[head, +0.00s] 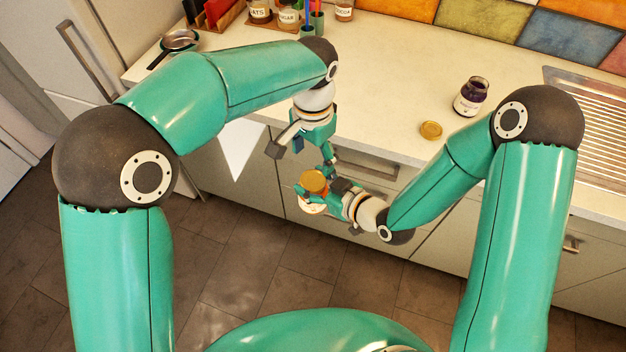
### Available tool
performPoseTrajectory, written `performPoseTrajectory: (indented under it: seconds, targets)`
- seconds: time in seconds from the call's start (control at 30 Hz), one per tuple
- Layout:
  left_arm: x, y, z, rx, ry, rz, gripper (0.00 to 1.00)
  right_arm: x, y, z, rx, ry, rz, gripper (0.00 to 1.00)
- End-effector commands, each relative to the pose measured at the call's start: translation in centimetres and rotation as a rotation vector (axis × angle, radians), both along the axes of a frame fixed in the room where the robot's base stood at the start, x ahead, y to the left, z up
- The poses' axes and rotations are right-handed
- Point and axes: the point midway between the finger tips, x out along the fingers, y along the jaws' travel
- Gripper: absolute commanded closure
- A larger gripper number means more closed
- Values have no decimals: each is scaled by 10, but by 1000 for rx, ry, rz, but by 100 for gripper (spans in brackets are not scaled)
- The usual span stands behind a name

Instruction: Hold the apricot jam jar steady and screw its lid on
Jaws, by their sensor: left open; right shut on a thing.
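The apricot jam jar (311,205) is held out in front of the counter, over the floor, in the head view. Its pale label shows low on its side. A golden, round lid (314,181) appears to sit on its top; I cannot tell how tightly. My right gripper (313,196) is shut around the jar from the right and partly hides it. My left gripper (300,159) is open and empty just above the jar, its fingers spread and pointing down. It appears apart from the lid.
A dark purple jam jar (470,97) without a lid stands on the counter (395,85). Another golden lid (431,130) lies near it. Labelled jars (288,18), a utensil cup (316,22) and a strainer (180,40) are at the back left. A ridged drainer (590,120) is at right.

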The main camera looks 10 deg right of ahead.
Motion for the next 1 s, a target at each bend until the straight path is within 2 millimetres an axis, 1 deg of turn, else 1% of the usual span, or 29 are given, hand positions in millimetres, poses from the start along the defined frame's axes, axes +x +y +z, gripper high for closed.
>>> performPoseTrajectory:
  seconds: [0.13,0.27,0.5,0.6,0.7,0.83,1.0]
  targets:
    - [0,0,-4,1,2,0,28,1,0,1,2,-4,-1,100]
    - [0,0,-16,2,3,1,28,1,0,1,2,-4,-1,100]
    - [0,1,-52,2,3,1,28,1,0,1,2,-4,-1,100]
    - [0,0,-65,2,3,0,28,1,0,1,2,-4,-1,100]
    - [0,0,-74,1,2,1,28,1,0,1,2,-4,-1,100]
    - [0,0,-80,1,1,1,28,1,0,1,2,-4,-1,100]
    - [0,0,-81,1,1,1,28,1,0,1,2,-4,-1,100]
